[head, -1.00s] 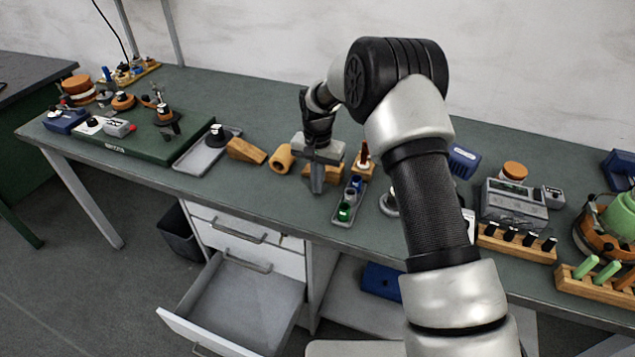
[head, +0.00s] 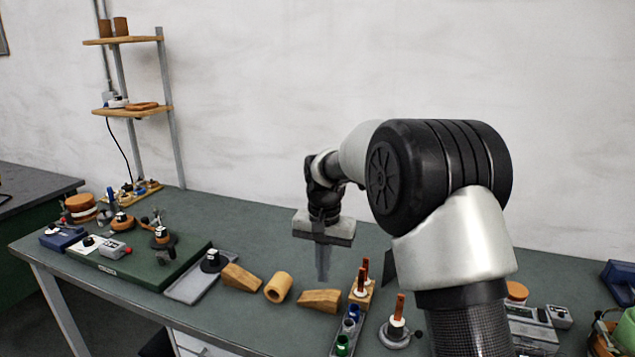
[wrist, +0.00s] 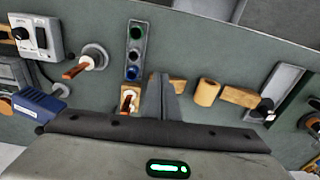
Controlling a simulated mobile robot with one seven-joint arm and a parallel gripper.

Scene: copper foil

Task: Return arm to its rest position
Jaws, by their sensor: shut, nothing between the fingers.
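My gripper (head: 322,262) hangs from my raised arm above the middle of the green bench (head: 225,222), fingers pointing down. The fingers are together and nothing shows between them. Below and beside them lie a wooden block (head: 319,300) and a wooden cylinder (head: 278,287). In the wrist view my gripper (wrist: 160,85) shows as a grey closed finger pair pointing at the bench, apart from the things there. The bulk of my arm hides the right-middle part of the bench in the head view.
A wooden wedge (head: 241,278), grey tray (head: 190,285) and green board (head: 150,262) stand left. A small tray of coloured cups (head: 347,333), a wooden stand with copper-coloured rods (head: 362,287) and a round holder (head: 396,333) stand right. A shelf rack (head: 140,112) rises behind at left.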

